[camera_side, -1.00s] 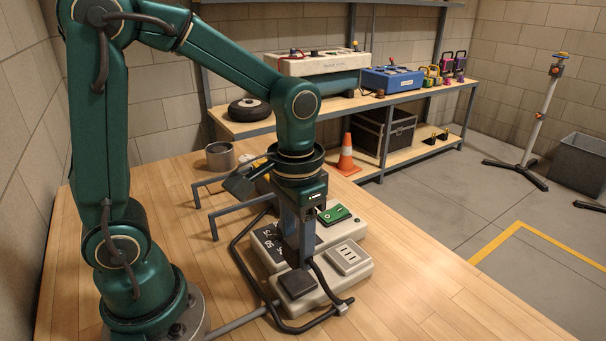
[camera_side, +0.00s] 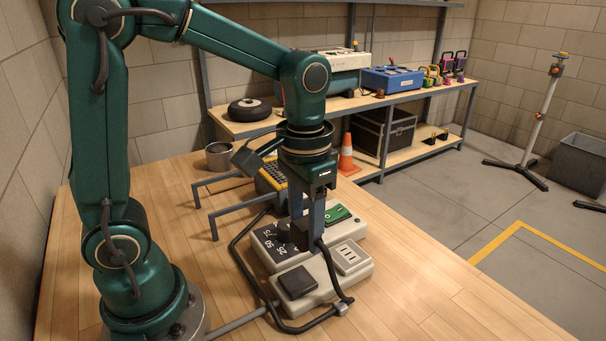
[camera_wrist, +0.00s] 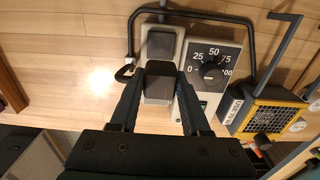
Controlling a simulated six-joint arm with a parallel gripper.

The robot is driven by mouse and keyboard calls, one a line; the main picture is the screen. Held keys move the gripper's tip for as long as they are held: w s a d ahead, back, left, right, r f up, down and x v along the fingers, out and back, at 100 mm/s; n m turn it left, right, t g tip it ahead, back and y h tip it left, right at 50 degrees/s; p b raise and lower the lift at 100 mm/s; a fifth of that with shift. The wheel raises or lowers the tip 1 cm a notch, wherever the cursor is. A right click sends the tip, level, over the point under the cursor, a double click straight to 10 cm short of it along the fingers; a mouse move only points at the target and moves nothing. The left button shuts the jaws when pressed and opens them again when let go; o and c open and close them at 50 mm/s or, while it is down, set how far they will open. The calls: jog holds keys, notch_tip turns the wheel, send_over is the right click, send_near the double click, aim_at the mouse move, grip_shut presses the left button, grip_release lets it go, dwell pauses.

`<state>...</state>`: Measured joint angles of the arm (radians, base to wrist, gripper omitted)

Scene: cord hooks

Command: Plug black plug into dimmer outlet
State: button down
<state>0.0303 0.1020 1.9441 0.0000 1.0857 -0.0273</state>
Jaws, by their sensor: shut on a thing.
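My gripper (camera_side: 313,236) is shut on the black plug, which shows as a dark block between the fingers in the wrist view (camera_wrist: 158,82). It holds the plug above the two light grey units. The plug's black cord (camera_side: 331,268) hangs from the gripper to the front right. The dimmer (camera_side: 262,256) has a black dial marked 25, 50, 75 and a black knob (camera_wrist: 209,74). A green part (camera_side: 335,214) is at its far right. I cannot make out the dimmer's outlet; the gripper hides part of the unit. Whether the plug touches the unit cannot be told.
The front unit has a dark square pad (camera_side: 297,283) and a panel of slots (camera_side: 348,257). The table's right side is clear.

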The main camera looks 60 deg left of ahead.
send_over(348, 254)
jog(key=shift+f, duration=0.15)
jog(key=shift+f, duration=0.1)
dwell(0.4)
jog(key=shift+f, duration=2.8)
jog(key=shift+f, duration=0.6)
jog(key=shift+c, duration=1.4)
grip_release()
